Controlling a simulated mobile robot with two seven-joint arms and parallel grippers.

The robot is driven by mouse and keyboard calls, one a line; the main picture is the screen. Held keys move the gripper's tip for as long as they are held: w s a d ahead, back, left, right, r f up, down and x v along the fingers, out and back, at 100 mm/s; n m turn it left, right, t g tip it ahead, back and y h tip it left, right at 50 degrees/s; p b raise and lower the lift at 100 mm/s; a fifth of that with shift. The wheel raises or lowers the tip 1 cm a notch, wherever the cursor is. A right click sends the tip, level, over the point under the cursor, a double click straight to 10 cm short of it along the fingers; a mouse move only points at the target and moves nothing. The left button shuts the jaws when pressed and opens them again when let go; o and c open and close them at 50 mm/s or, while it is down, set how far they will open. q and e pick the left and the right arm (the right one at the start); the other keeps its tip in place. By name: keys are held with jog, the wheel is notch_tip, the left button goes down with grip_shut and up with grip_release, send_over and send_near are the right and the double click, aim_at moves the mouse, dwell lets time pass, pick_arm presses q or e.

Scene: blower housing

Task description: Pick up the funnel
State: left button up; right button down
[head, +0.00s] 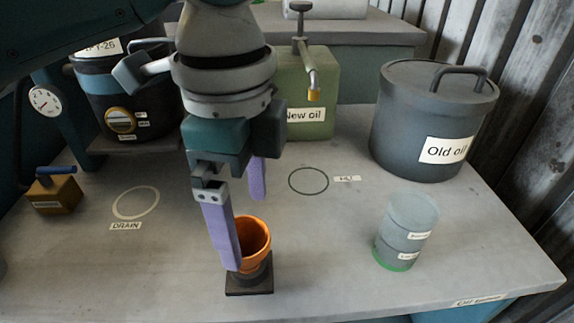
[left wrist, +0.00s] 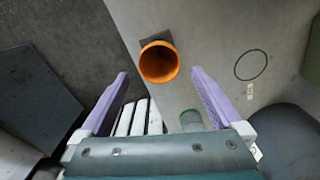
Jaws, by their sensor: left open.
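The orange funnel (head: 256,238) sits mouth up in a small dark square stand (head: 250,284) near the front of the table. My left gripper (head: 245,234) is open and points down, with pale purple fingers. In the head view one finger overlaps the funnel's left side and the other shows behind it. In the left wrist view the funnel (left wrist: 159,62) shows ahead of the gap between the open fingertips (left wrist: 160,73), with nothing held. I see no contact, but the exact height gap is hard to tell. My right gripper is not in view.
A clear beaker with a green base (head: 405,232) stands to the right. The grey "Old oil" drum (head: 425,125) and the green "New oil" can (head: 322,85) stand behind. A brass-coloured block with a blue handle (head: 55,193) is at left. The DRAIN ring (head: 136,203) is empty.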

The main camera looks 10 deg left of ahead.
aim_at(250, 255)
pick_arm(q)
notch_tip(250, 255, down, 8)
jog(key=b, duration=0.3)
jog(key=shift+a, duration=0.1)
jog(key=shift+c, duration=0.2)
jog(key=c, duration=0.9)
